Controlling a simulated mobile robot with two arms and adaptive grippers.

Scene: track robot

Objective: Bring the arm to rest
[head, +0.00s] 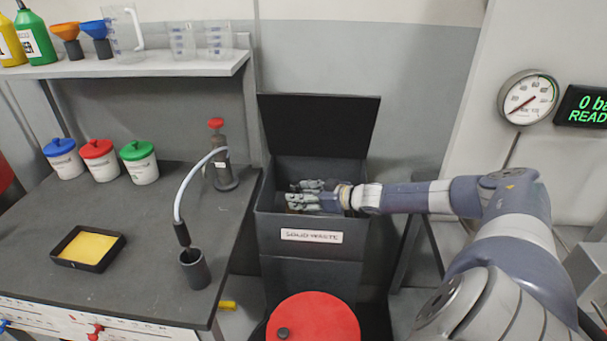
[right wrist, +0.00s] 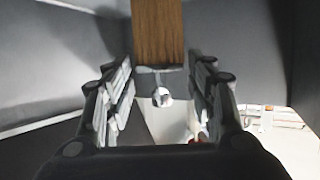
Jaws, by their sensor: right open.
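My right arm reaches in from the right in the head view. Its gripper (head: 294,196) is inside the open mouth of the dark bin labelled SOLID WASTE (head: 312,247), below the raised lid (head: 318,124). In the right wrist view the two fingers of the right gripper (right wrist: 158,85) stand apart, with a gap between them. A brown, wood-grained piece (right wrist: 159,32) with a grey end shows between and beyond the fingers; I cannot tell whether it touches them. The head view does not show it clearly. My left gripper is not in view.
A dark bench (head: 130,210) at left holds a tray with a yellow pad (head: 88,247), lidded jars (head: 98,160), a red-topped stand (head: 221,160) and a dark cup (head: 194,268) with a hose. A red round lid (head: 315,318) is in front of the bin. A gauge (head: 528,97) hangs at right.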

